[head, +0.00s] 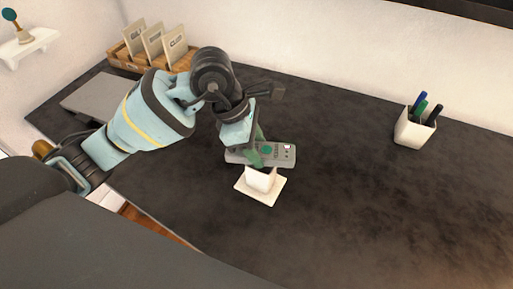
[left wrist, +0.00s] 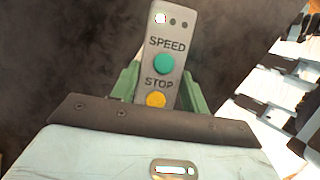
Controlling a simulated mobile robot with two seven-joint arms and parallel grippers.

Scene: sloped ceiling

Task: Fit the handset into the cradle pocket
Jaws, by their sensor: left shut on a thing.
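The handset is a slim grey bar (head: 279,154) with a green button. In the left wrist view its face (left wrist: 163,42) reads SPEED and STOP, with a green and a yellow button. My left gripper (head: 257,154) is shut on the handset, its green fingers (left wrist: 158,88) on either side of it. The handset lies crosswise in the head view, above or at the top of the white cradle (head: 262,180), which stands on a square pale base. The handset and gripper hide the pocket opening, and I cannot tell whether they touch the cradle. My right gripper is not in view.
A white cup (head: 413,130) with several pens stands at the right. A wooden rack (head: 125,57) with upright cards is at the back left, near a flat grey panel (head: 98,96). The dark tabletop (head: 350,205) is clear right of the cradle.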

